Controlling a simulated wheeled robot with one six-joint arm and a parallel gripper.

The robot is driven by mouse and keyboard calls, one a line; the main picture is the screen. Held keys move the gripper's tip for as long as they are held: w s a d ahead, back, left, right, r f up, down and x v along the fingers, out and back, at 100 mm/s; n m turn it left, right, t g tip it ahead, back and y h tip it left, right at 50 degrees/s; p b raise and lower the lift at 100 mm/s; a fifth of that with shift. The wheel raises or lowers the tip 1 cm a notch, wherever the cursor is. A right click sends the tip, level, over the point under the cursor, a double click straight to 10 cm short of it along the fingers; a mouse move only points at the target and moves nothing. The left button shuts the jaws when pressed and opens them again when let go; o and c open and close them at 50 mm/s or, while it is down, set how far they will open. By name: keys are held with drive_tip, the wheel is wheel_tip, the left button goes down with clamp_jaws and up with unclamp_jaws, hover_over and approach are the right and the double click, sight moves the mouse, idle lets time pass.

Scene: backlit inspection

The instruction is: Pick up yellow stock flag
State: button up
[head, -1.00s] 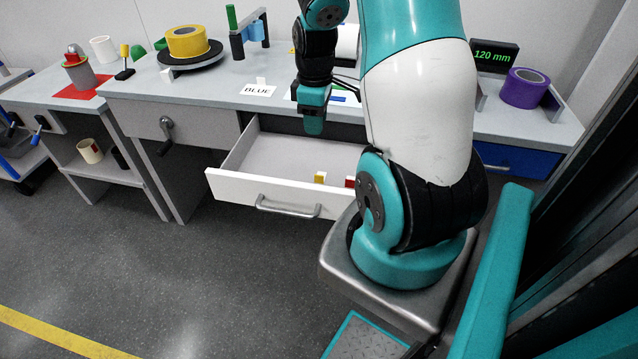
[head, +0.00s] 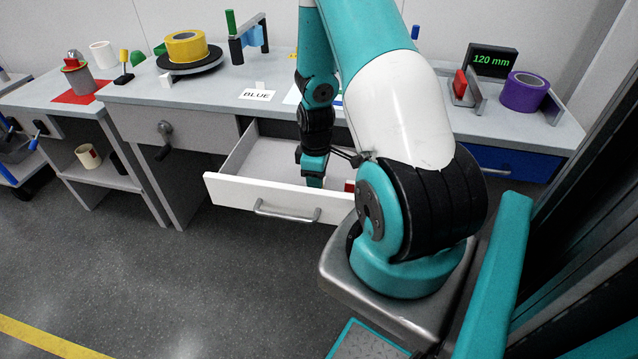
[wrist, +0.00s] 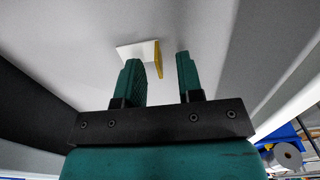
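The yellow stock flag (wrist: 158,58) shows in the wrist view as a narrow yellow upright piece beside a white plate (wrist: 134,50) on the grey drawer floor. My gripper (wrist: 158,62) is open, with one green finger on each side of the yellow piece as seen in this view. The yellow piece appears closer to the left finger; I cannot tell whether they touch. In the head view my gripper (head: 313,178) points down inside the open drawer (head: 275,195) and hides the yellow flag.
A red block (head: 349,186) stands in the drawer just right of my gripper. A BLUE label (head: 257,94), a yellow tape roll (head: 186,46) and a purple roll (head: 523,92) are on the bench above.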

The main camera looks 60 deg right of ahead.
drive_tip(key=shift+f, duration=0.6)
clamp_jaws()
